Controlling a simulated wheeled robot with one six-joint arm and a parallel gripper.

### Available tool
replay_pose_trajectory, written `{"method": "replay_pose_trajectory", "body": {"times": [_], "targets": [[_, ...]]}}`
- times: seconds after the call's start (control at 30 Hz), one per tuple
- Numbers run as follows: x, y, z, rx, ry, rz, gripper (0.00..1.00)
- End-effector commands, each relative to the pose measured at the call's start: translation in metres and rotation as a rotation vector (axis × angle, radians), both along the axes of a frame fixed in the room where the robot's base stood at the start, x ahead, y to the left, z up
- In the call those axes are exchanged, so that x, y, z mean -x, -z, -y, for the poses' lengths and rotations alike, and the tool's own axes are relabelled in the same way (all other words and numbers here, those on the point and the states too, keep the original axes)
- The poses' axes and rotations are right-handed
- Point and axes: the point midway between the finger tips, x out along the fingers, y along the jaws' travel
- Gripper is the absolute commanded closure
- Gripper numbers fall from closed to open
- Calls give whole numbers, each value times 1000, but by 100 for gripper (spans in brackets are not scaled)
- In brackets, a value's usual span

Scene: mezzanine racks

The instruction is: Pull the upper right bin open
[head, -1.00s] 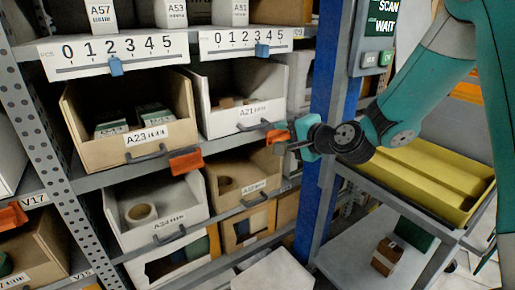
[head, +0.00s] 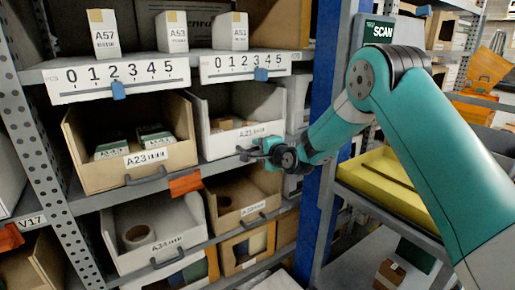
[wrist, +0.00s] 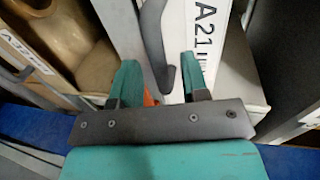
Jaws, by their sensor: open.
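The upper right bin (head: 224,137) is white, labelled A21, and sits in its shelf row to the right of bin A23 (head: 136,172). My gripper (head: 246,152) is at the lower right of its front face. In the wrist view the bin's white front (wrist: 186,35) fills the middle, with the label turned sideways. Its dark handle (wrist: 152,38) runs down between the two teal fingers of my gripper (wrist: 160,80). The fingers stand apart, one on each side of the handle's end. I cannot tell whether either finger touches it.
Below are bins A34 (head: 150,237) and a brown bin (head: 243,206). An orange tag (head: 185,185) hangs on the shelf edge. A blue post (head: 318,215) stands close to the right of the bins. A yellow tray (head: 385,190) lies on a cart further right.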

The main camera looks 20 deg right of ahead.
Motion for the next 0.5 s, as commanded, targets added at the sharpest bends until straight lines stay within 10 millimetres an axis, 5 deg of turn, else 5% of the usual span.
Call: {"method": "replay_pose_trajectory", "body": {"times": [0.47,0.5], "targets": [[-15,4,-5,1,1,-1,59],[-15,3,-5,1,1,-1,66]]}}
